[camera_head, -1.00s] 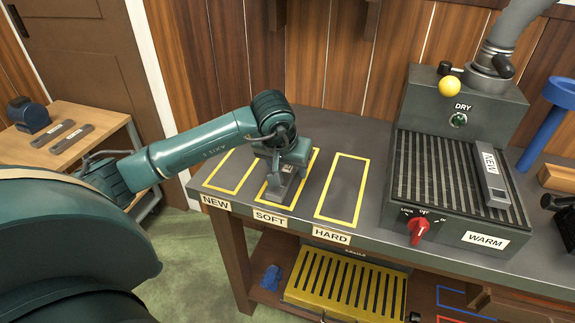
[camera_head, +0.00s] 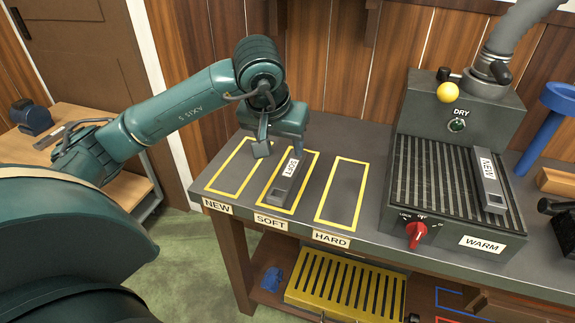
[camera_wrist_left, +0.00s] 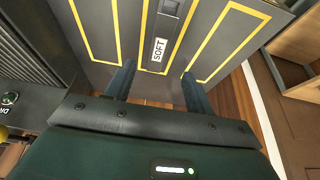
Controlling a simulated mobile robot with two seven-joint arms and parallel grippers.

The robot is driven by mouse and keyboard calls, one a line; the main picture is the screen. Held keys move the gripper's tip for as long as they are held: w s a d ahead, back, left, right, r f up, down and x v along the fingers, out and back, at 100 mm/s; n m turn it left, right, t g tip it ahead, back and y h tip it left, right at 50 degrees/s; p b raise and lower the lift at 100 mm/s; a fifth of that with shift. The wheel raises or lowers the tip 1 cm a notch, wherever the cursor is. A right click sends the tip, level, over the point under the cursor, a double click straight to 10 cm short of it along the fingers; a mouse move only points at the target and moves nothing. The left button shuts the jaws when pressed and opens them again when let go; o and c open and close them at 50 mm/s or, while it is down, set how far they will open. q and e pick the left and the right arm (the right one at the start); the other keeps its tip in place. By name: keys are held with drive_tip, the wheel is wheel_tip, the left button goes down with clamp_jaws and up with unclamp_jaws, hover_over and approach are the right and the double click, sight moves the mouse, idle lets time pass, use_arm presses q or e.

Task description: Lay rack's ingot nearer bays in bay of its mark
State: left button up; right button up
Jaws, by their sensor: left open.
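A grey ingot marked SOFT (camera_head: 288,184) lies inside the yellow outline of the SOFT bay (camera_head: 273,206). It also shows in the left wrist view (camera_wrist_left: 162,42), between and beyond the fingers. My left gripper (camera_head: 279,150) is open and empty, just above the ingot's far end and apart from it. Its two fingers show spread in the left wrist view (camera_wrist_left: 158,84). The NEW bay (camera_head: 234,168) on the left and the HARD bay (camera_head: 341,191) on the right are empty. An ingot marked NEW (camera_head: 488,182) lies on the ribbed rack of the WARM unit (camera_head: 430,190). My right gripper is not in view.
The WARM unit has a red knob (camera_head: 415,235) and a yellow ball (camera_head: 448,92) on top. A blue stand (camera_head: 545,120) is at the far right. A side table (camera_head: 110,180) with dark bars is at the left. A wood wall closes the back.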

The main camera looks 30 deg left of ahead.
use_arm(q)
drive_tip(key=s+d+f+n+g+h, duration=0.3)
drive_tip(key=s+d+h, duration=0.25)
drive_tip(key=d, duration=0.55)
drive_tip(key=s+d+f+n+g+h, duration=0.2)
drive_tip(key=s+d+h, duration=0.35)
drive_tip(key=d, duration=0.45)
drive_tip(key=s+d+r+n+t+h, duration=0.1)
drive_tip(key=d+r+n+t+h, duration=0.25)
drive_tip(key=n+h, duration=0.4)
drive_tip(key=s+d+r+n+t+h, duration=0.15)
drive_tip(key=r+n+h, duration=0.3)
drive_tip(key=n, duration=0.65)
drive_tip(key=w+a+f+n+t+y, duration=0.2)
drive_tip(key=a+f+n+t+y, duration=0.35)
drive_tip(key=n, duration=1.05)
drive_tip(key=w+a+f+n+t+y, duration=0.3)
drive_tip(key=n+t+y, duration=0.55)
drive_tip(key=n, duration=0.75)
drive_tip(key=s+a+f+n+g+y, duration=0.2)
drive_tip(key=s+f+n, duration=0.4)
drive_tip(key=f+n, duration=0.6)
drive_tip(key=g+y, duration=0.1)
drive_tip(key=g, duration=0.1)
drive_tip(key=shift+s+g+y, duration=0.25)
drive_tip(key=shift+g+y, duration=0.05)
drive_tip(key=shift+g, duration=0.1)
